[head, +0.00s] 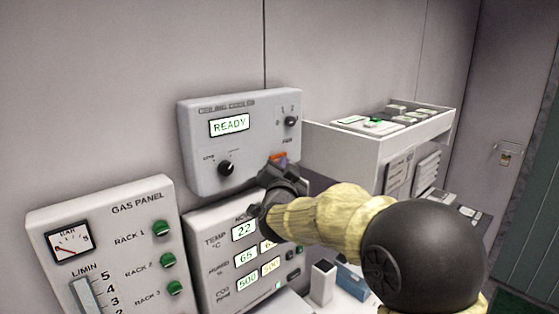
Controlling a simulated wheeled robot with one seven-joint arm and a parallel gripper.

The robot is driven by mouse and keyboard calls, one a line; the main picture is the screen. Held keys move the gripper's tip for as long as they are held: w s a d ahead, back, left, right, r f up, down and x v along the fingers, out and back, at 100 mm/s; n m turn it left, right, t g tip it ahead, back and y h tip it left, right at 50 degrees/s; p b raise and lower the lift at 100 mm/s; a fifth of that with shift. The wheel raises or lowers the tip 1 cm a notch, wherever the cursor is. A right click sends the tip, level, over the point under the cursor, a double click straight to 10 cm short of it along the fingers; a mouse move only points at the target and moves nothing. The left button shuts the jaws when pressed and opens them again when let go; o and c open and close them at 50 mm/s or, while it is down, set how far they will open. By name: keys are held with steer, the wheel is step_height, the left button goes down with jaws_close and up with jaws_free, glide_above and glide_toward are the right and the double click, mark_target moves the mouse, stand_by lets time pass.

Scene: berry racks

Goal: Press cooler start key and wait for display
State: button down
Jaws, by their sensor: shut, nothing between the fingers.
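The ceiling cooler panel (207,156) is a grey box on the wall, left of centre in the head view. Its display (229,125) is lit and reads READY. A black knob (226,168) sits low on it and a small switch (291,121) at its upper right. An orange-red key (278,157) shows at its lower right, partly covered by my gripper (272,176). My gripper is dark, shut and empty, at the panel's lower right corner just below that key. I cannot tell whether it touches the key. The key's label is too small to read.
The gas panel (138,196) with a gauge and green knobs stands at lower left. A monitor box (212,262) with lit readouts is below the cooler panel. A white open tray (398,137) of small items is to the right, behind my arm. A grey door (510,125) is at far right.

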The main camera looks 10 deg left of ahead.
steer(key=shift+w+a, duration=0.1)
steer(key=shift+a, duration=0.1)
stand_by(0.4)
steer(key=shift+d, duration=0.1)
steer(key=shift+s+d+b, duration=0.6)
steer(key=shift+b, duration=0.15)
steer(key=s+d+b, duration=0.3)
steer(key=shift+s+d, duration=0.1)
steer(key=shift+d, duration=0.3)
stand_by(0.4)
steer(key=shift+f+b, duration=0.1)
steer(key=shift+b, duration=0.2)
